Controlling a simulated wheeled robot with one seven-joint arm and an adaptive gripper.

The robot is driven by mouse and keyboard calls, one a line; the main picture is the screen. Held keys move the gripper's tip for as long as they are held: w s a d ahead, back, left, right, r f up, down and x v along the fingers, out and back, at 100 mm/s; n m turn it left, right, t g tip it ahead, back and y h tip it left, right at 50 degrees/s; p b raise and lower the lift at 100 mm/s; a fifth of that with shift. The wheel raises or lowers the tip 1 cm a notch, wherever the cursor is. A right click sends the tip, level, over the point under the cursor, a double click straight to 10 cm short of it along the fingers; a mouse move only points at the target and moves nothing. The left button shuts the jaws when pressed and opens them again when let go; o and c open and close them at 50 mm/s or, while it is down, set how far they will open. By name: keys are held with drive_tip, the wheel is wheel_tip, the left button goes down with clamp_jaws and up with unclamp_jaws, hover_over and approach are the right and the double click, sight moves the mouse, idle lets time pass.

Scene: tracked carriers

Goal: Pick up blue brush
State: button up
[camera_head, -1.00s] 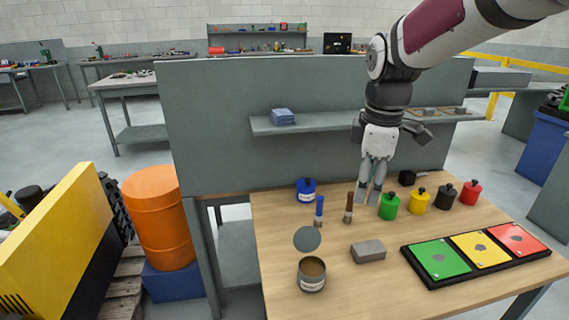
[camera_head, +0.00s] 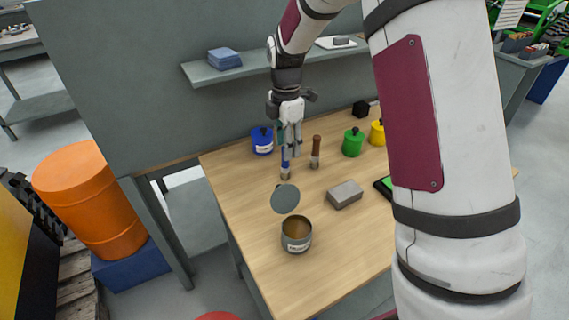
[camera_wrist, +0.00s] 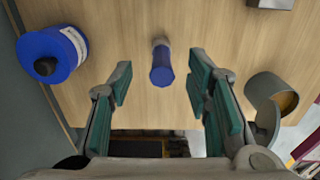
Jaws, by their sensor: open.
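In the wrist view the brush (camera_wrist: 162,66) shows as a blue handle with a pale metal end, between and a little beyond the two open fingers (camera_wrist: 160,85). The fingers have green pads and stand clear of the brush on both sides. Nothing is held.
A blue pot (camera_head: 262,142) stands left of the brush and a brown brush (camera_head: 316,152) right. An open can (camera_head: 296,234) with a raised lid (camera_head: 285,198) is in front, beside a grey block (camera_head: 344,194). Green (camera_head: 352,142) and yellow (camera_head: 377,133) pots stand right. A shelf (camera_head: 200,75) hangs behind.

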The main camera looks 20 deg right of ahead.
sight(285, 163)
drive_tip(key=shift+s+a+f, duration=0.1)
drive_tip(key=shift+f, duration=3.05)
clamp_jaws()
